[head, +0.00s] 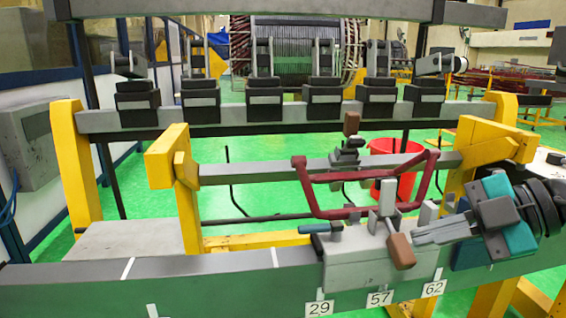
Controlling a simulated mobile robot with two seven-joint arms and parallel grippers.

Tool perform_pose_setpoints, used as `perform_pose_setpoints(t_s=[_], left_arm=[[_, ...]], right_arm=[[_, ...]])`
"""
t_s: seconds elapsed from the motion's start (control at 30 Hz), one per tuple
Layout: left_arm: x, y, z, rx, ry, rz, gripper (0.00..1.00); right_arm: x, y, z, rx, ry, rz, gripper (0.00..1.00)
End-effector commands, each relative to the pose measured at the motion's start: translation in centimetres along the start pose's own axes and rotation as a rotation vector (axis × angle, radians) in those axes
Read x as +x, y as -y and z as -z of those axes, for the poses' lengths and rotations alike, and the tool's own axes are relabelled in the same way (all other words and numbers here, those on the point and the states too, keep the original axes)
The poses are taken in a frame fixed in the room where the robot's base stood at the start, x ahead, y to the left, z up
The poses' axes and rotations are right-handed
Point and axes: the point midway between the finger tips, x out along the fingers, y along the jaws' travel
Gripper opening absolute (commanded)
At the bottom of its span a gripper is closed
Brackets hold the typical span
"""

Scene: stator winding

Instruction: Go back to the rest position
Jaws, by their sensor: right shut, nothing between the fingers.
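My right gripper (420,238) comes in from the right edge, with a teal and grey body and grey fingers pointing left. Its fingers are together and hold nothing. The fingertips are close to a grey clamp block (362,258) on the front beam; I cannot tell whether they touch it. A lever with a brown handle (400,251) on that block hangs down in front, just left of the fingertips. My left gripper and arm are not in view.
A dark red coil frame (318,200) rests by the clamp block. The front beam (215,280) carries number labels (379,298). Yellow posts (73,165) hold a rear beam with several black clamps (137,103). A red bucket (395,165) stands behind. Space above the front beam at left is free.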

Motion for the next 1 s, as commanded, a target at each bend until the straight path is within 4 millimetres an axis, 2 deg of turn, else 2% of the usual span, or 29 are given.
perform_pose_setpoints(t_s=[0.03,0.17,0.27,0.37,0.47,0.57,0.6,0.73,0.9,1.0], left_arm=[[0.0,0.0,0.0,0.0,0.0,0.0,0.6],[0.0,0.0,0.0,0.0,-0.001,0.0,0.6],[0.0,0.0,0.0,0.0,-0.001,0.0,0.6],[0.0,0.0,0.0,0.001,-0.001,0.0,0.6],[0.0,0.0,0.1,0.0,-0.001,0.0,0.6],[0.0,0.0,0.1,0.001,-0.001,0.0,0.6],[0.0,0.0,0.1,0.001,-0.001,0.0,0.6],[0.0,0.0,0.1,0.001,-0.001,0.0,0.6],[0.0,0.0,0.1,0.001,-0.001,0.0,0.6],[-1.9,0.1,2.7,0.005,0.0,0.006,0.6]], right_arm=[[2.4,0.6,0.9,0.027,-0.141,-0.064,0.0],[5.8,0.5,2.0,0.117,-0.372,-0.315,0.0],[7.6,0.8,0.7,0.248,-0.433,-0.532,0.0],[9.2,2.2,-2.2,0.421,-0.389,-0.727,0.0],[11.2,5.7,-5.9,0.624,-0.259,-0.863,0.0],[13.6,11.1,-9.2,0.834,-0.073,-0.913,0.0],[14.5,13.6,-10.1,0.912,0.001,-0.908,0.0],[17.2,21.1,-11.2,1.111,0.2,-0.831,0.0],[20.1,29.8,-9.8,1.316,0.376,-0.658,0.0],[18.1,27.8,-8.7,1.296,0.39,-0.667,0.0]])
